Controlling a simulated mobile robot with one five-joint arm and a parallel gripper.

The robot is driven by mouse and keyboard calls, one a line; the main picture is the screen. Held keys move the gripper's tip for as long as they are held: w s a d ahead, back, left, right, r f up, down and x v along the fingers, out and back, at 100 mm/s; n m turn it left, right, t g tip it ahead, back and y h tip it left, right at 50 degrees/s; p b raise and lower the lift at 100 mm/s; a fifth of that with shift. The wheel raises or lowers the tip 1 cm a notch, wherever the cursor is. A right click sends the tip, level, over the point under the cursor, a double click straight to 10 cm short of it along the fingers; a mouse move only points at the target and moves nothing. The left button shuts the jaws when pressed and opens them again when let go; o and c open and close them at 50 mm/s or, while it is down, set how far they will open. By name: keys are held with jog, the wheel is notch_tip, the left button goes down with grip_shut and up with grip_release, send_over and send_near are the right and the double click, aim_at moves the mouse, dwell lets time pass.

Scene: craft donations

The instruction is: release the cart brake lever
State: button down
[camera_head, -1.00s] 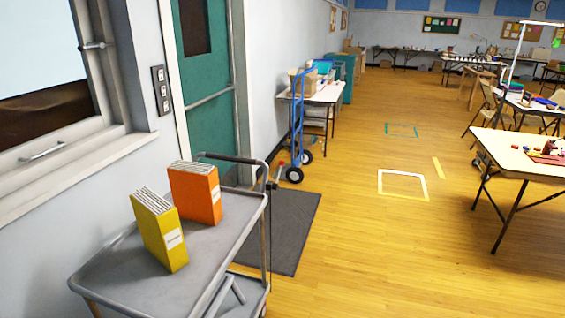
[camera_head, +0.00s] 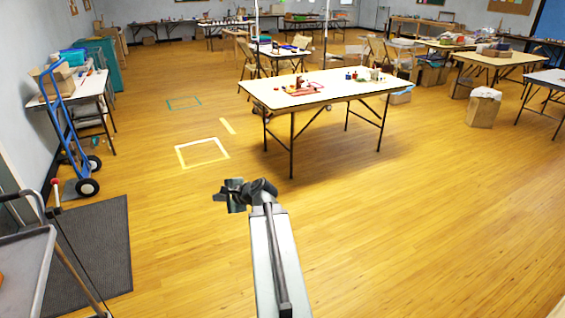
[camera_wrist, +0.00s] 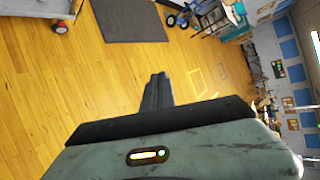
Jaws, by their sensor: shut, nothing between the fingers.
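The grey cart (camera_head: 22,262) is cut off at the lower left of the head view. A slim upright lever with a red tip (camera_head: 55,183) shows just beyond its handle; it appears to be the brake lever, but its base is unclear. My gripper (camera_head: 230,196) is near the middle of the head view, well to the right of the cart and touching nothing. In the wrist view my gripper (camera_wrist: 158,82) has its fingers together and empty, over bare floor. Part of the cart (camera_wrist: 38,8) shows at the top left there, with a red part at a wheel.
A blue hand truck (camera_head: 66,130) stands behind the lever by a side table. A dark mat (camera_head: 95,250) lies beside the cart. A white table (camera_head: 315,92) stands ahead. The wooden floor between my gripper and the mat is clear.

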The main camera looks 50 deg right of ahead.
jog(key=w+a+f+n+g+y, duration=0.1)
jog(key=a+f+n+g+y, duration=0.25)
jog(key=a, duration=0.65)
jog(key=w+a+f+n+g+h, duration=0.15)
jog(key=a+f+n, duration=0.25)
jog(key=a+n, duration=0.45)
jog(key=s+a+f+n+g+h, duration=0.1)
jog(key=s+a+f+n+g, duration=0.1)
jog(key=a, duration=0.7)
jog(key=s+a+f+n+g+h, duration=0.1)
jog(key=s+a+f+n+g, duration=0.1)
jog(key=s+a+n+g, duration=0.3)
jog(key=s+a+n, duration=0.2)
jog(key=a+n, duration=0.1)
jog(key=a, duration=0.1)
jog(key=shift+a+f+n, duration=0.15)
jog(key=shift+a+n, duration=0.05)
jog(key=shift+n, duration=0.1)
